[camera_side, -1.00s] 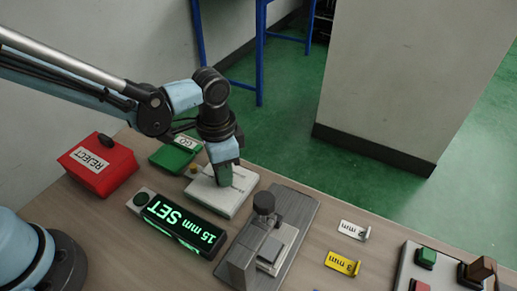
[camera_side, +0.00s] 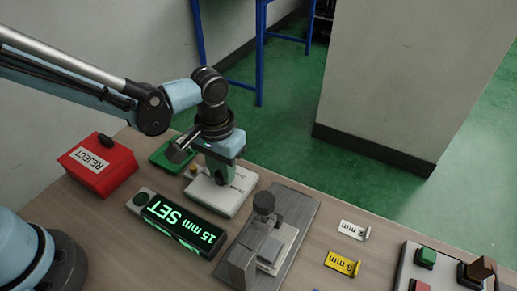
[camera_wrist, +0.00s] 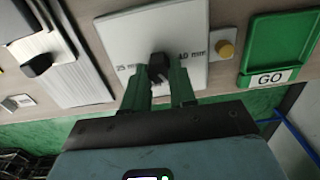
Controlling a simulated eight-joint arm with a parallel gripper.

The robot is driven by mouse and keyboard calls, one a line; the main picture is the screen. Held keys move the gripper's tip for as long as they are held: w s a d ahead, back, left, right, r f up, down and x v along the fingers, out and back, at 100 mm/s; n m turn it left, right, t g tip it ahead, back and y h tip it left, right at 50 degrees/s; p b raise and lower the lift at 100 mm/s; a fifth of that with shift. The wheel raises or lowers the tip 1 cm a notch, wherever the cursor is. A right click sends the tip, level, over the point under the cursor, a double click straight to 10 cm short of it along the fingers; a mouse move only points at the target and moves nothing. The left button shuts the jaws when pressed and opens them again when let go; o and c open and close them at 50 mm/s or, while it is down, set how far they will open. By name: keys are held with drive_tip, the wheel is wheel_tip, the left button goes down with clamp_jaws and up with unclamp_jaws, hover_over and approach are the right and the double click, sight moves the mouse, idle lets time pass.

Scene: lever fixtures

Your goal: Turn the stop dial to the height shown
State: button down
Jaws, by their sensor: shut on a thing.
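The stop dial is a dark knob (camera_wrist: 158,64) on a white plate (camera_wrist: 115,38). My gripper (camera_wrist: 160,78) is shut on the knob, with a green finger on either side. In the side view my gripper (camera_side: 219,181) points down onto the white plate (camera_side: 238,198) and hides the knob. A black display (camera_side: 184,226) in front of the plate reads "15 mm SET" in green.
A red REJECT box (camera_side: 98,165) stands at the left. A green GO tray (camera_wrist: 278,45) lies beside the plate. A grey fixture with a dark-knobbed post (camera_side: 263,203) stands right of the plate. White (camera_side: 352,230) and yellow (camera_side: 342,263) tags lie further right.

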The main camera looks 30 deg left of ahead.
idle(0.4)
drive_tip(key=c, duration=0.9)
unclamp_jaws()
drive_tip(key=shift+r, duration=0.1)
wheel_tip(320, 180, up, 12)
drive_tip(key=shift+f, duration=0.1)
drive_tip(key=s+a+t, duration=0.1)
drive_tip(key=a+t, duration=0.1)
drive_tip(key=a, duration=0.3)
drive_tip(key=s+a+t, duration=0.2)
drive_tip(key=a, duration=0.4)
drive_tip(key=s+a+f+t, duration=0.1)
drive_tip(key=s+a+t, duration=0.1)
drive_tip(key=a, duration=0.3)
drive_tip(key=shift+a+t, duration=0.25)
drive_tip(key=shift+t, duration=0.35)
